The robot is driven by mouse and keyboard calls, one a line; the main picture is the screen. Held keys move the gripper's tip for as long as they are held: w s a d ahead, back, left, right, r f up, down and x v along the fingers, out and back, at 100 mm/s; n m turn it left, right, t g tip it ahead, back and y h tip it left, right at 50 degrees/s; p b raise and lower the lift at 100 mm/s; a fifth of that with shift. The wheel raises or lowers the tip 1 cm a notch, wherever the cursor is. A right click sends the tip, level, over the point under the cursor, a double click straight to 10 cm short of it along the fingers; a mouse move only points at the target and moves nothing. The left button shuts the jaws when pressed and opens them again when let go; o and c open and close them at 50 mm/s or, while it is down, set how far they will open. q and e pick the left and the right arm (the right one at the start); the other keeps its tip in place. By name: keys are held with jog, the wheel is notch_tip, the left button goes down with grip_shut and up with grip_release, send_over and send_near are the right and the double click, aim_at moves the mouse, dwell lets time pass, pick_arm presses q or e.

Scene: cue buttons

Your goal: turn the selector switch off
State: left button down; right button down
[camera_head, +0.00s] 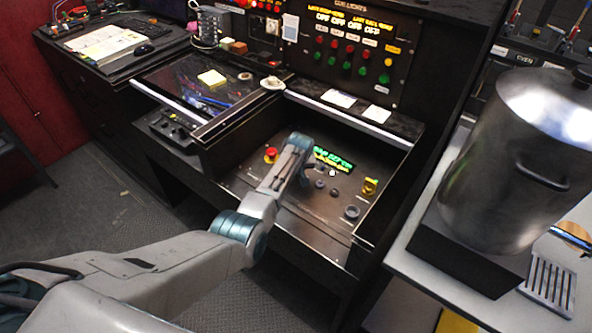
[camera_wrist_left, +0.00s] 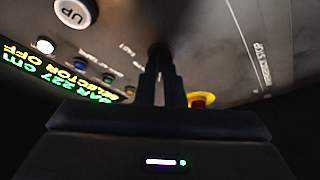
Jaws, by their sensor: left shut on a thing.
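The selector switch (camera_wrist_left: 159,48) is a small dark knob on the sloped control panel, seen in the left wrist view. My left gripper (camera_wrist_left: 160,72) is shut on it, its two dark fingers reaching up to the knob and covering most of it. A lit display (camera_wrist_left: 58,72) on the panel reads "BAR 227 cm" and "SELECTOR OFF"; the display (camera_head: 333,160) also shows in the head view. There my left arm reaches over the panel, and its wrist hides the knob and fingertips. My right gripper is not in view.
A red button on a yellow collar (camera_head: 271,155) sits left of my wrist. Raised edges frame the panel. A large steel pot (camera_head: 510,160) stands on the right.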

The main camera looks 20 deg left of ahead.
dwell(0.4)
pick_arm(q)
jog(key=c, duration=1.5)
grip_release()
jog(key=shift+c, duration=0.2)
